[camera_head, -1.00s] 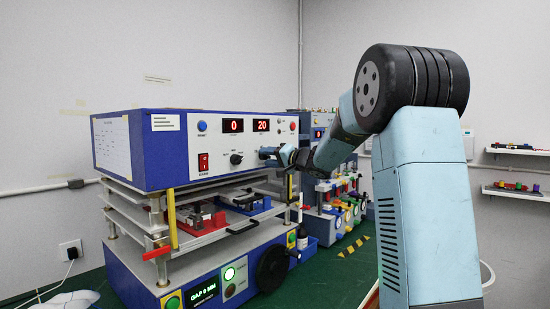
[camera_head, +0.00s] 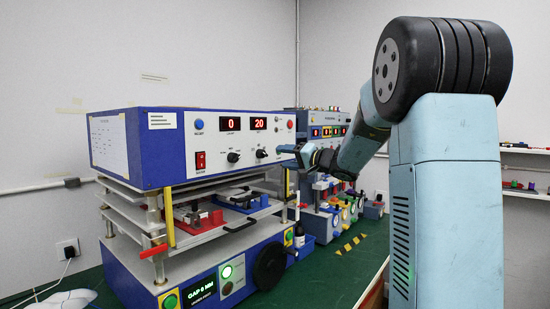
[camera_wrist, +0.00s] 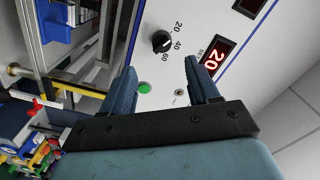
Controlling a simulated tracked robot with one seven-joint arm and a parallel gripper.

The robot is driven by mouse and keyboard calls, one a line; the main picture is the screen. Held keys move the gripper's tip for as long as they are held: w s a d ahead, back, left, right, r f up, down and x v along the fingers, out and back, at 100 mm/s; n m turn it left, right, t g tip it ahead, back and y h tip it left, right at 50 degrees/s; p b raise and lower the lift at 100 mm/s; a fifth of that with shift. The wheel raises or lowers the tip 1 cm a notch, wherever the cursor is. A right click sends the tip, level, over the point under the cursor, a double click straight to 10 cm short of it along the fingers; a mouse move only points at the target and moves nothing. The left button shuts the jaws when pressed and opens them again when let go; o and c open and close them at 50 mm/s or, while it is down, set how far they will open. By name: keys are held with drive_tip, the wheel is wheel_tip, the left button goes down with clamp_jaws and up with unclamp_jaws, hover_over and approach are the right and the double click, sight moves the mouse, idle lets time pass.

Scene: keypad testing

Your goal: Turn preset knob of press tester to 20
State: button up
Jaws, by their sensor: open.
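The press tester (camera_head: 160,150) is a blue and white box on a tiered press. Its white front panel has two red displays, 0 (camera_head: 230,124) on the left and 20 (camera_head: 258,124) on the right. A black knob (camera_head: 262,153) sits below the 20 display, and another black knob (camera_head: 233,157) sits below the 0 display. In the wrist view a black knob (camera_wrist: 161,42) with the marks 20, 40 and 60 lies beyond my gripper (camera_wrist: 160,80), near the 20 display (camera_wrist: 215,58). My gripper (camera_head: 280,149) is open and empty, apart from the knob.
A red switch (camera_head: 200,161) and a blue button (camera_head: 198,124) are on the panel's left. A red button (camera_head: 290,124) is at its right. A second blue tester (camera_head: 313,124) stands behind. A black handwheel (camera_head: 268,265) is low on the press.

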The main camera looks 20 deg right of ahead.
drive_tip(key=shift+v, duration=2.4)
drive_tip(key=s+a+f+n+g+h, duration=0.1)
drive_tip(key=s+a+f+n+g, duration=0.2)
drive_tip(key=s+a, duration=0.45)
drive_tip(key=s+a+f+g+h, duration=0.1)
drive_tip(key=s+a+f+g, duration=0.3)
drive_tip(key=s, duration=0.7)
drive_tip(key=s+d+f+g+h, duration=0.1)
drive_tip(key=s+d+f+h, duration=0.1)
drive_tip(key=s, duration=0.7)
drive_tip(key=s+d+f+n+g+h, duration=0.1)
drive_tip(key=s+d+f+h, duration=0.2)
drive_tip(key=s, duration=0.7)
wheel_tip(320, 180, down, 2)
drive_tip(key=h, duration=0.3)
drive_tip(key=shift+s+n+h, duration=0.3)
drive_tip(key=shift+d, duration=0.1)
drive_tip(key=shift+c, duration=0.2)
